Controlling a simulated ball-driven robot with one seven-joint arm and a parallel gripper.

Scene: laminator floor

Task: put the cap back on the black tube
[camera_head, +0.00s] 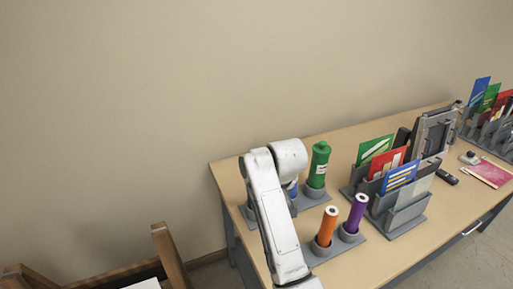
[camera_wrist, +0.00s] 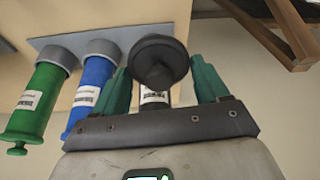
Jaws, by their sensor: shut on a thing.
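My gripper (camera_wrist: 160,75) shows in the wrist view with its two green fingers on either side of the black cap (camera_wrist: 160,55), shut on it. The cap is a round dark piece with a knob. A white-labelled part of the black tube (camera_wrist: 155,95) shows just below the cap in the picture, between the fingers; the rest is hidden by cap and gripper. I cannot tell whether the cap touches or sits on the tube. In the head view my arm hides the gripper, cap and black tube.
A blue tube (camera_wrist: 92,90) and green tube (camera_wrist: 35,100) stand in grey holders left of the gripper. Orange (camera_head: 327,227) and purple (camera_head: 355,213) tubes stand nearer the front of the table (camera_head: 375,262). A grey card rack (camera_head: 405,212) stands to their right.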

